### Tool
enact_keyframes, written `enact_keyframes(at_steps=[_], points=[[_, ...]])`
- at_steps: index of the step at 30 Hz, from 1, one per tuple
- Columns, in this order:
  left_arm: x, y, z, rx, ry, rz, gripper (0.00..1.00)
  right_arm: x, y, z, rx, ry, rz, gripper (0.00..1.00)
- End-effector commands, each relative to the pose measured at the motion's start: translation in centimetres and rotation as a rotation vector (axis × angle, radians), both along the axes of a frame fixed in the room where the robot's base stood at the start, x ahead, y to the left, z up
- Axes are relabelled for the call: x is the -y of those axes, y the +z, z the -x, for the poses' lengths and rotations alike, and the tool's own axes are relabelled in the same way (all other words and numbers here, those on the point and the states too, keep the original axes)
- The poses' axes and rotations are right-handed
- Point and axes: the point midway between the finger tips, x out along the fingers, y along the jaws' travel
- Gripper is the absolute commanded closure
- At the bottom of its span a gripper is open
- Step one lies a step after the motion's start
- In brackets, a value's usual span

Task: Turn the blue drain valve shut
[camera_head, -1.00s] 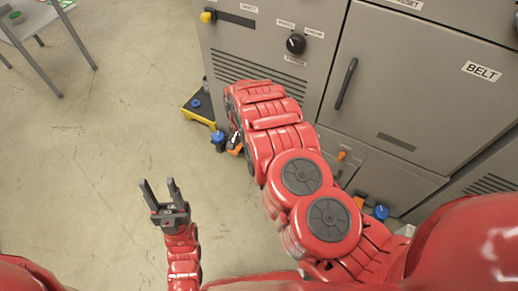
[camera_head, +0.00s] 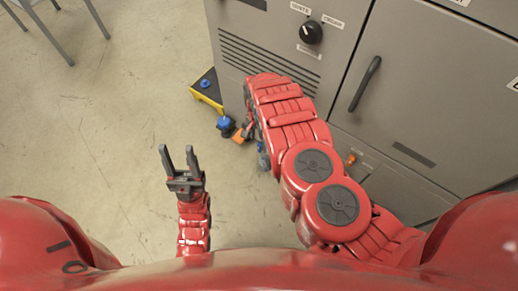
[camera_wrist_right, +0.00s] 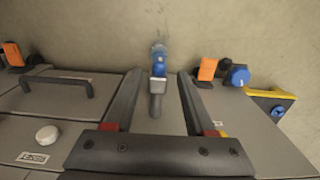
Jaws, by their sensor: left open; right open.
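A blue valve fitting (camera_wrist_right: 159,62) with a grey stem or lever (camera_wrist_right: 155,100) sits low at the machine's front, in the middle of the right wrist view. In the head view a blue part (camera_head: 264,160) shows just beside my right arm and seems to be the same fitting. My right gripper (camera_wrist_right: 159,76) is open, its fingers on either side of the fitting in that picture; I cannot tell whether they touch it. In the head view my right arm mostly hides that gripper. My left gripper (camera_head: 177,150) is open and empty above the floor.
A blue knob (camera_head: 226,125) with an orange part (camera_head: 239,137) is nearby, beside a yellow-edged stand (camera_head: 207,97). The grey machine (camera_head: 400,100) has a black dial (camera_head: 311,32) and a door handle (camera_head: 365,83). A grey handle (camera_wrist_right: 55,82) shows left.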

Motion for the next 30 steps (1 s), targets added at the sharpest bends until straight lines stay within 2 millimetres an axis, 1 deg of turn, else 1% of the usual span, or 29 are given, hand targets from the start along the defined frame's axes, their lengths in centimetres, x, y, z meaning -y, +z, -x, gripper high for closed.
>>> enact_keyframes(at_steps=[1, 3, 6, 9, 12, 17, 26, 29, 30], points=[[0.0, -0.8, 0.0, 0.0, 0.0, 0.0, 0.5, 0.2, -1.7, 0.1, 0.0, -0.001, 0.004, 0.45], [0.0, -1.3, 0.0, 0.0, 0.0, 0.0, 0.5, 0.1, -3.1, 0.0, 0.004, 0.0, 0.002, 0.45], [0.0, -2.1, 0.0, 0.0, 0.0, 0.0, 0.5, 0.1, -4.8, 0.0, 0.001, 0.0, 0.002, 0.45], [0.0, -2.6, 0.0, 0.0, 0.0, 0.0, 0.5, 0.0, -6.1, 0.0, 0.002, 0.0, 0.0, 0.45], [0.0, -3.6, 0.1, 0.006, 0.0, -0.009, 0.5, 0.1, -7.5, -0.1, 0.002, -0.001, 0.0, 0.45], [0.0, -4.0, 0.2, 0.012, 0.002, -0.016, 0.5, 0.0, -8.3, 0.0, 0.001, -0.001, -0.001, 0.45], [0.0, -3.9, 0.2, 0.014, 0.001, -0.017, 0.5, 0.0, -8.2, 0.0, 0.001, -0.001, 0.0, 0.45], [0.0, -3.9, 0.2, 0.014, 0.001, -0.017, 0.5, 0.0, -8.3, 0.0, 0.001, -0.001, 0.0, 0.61], [0.0, -3.9, 0.2, 0.014, 0.001, -0.017, 0.5, 0.0, -8.3, 0.0, 0.001, -0.001, 0.0, 0.68]])
